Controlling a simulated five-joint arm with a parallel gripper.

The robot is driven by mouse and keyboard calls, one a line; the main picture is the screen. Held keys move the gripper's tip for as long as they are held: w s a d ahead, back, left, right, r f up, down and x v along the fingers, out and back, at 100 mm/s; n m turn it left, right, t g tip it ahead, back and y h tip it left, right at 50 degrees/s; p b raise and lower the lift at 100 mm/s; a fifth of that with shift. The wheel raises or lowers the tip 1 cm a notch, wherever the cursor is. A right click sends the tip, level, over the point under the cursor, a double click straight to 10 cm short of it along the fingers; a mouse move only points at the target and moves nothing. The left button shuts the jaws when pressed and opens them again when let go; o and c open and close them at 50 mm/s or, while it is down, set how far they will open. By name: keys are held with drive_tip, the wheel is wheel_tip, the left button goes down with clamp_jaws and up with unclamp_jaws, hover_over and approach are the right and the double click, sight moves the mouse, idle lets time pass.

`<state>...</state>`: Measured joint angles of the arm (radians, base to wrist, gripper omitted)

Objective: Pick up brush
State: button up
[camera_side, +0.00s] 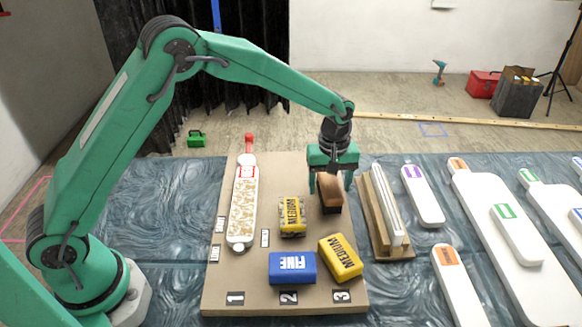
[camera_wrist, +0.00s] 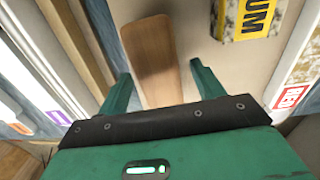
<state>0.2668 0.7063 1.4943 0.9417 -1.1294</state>
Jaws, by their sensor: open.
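The brush (camera_side: 329,191) has a brown wooden back with a dark lower part. It lies at the right back of the cardboard-brown board. My green gripper (camera_side: 332,181) is open, pointing down over the brush, with a finger on either side of it. In the wrist view the wooden brush (camera_wrist: 152,58) lies between the two spread fingers of my gripper (camera_wrist: 160,82). I cannot tell whether the fingers touch it.
A yellow MEDIUM block (camera_side: 292,217) is left of the brush, with another yellow block (camera_side: 340,259) and a blue FINE block (camera_side: 292,268) in front. A wooden rack with white strips (camera_side: 388,215) stands close on the right. A patterned white strip (camera_side: 243,205) lies left.

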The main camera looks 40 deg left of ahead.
drive_tip(key=shift+f, duration=0.55)
drive_tip(key=shift+c, duration=0.2)
drive_tip(key=c, duration=1.1)
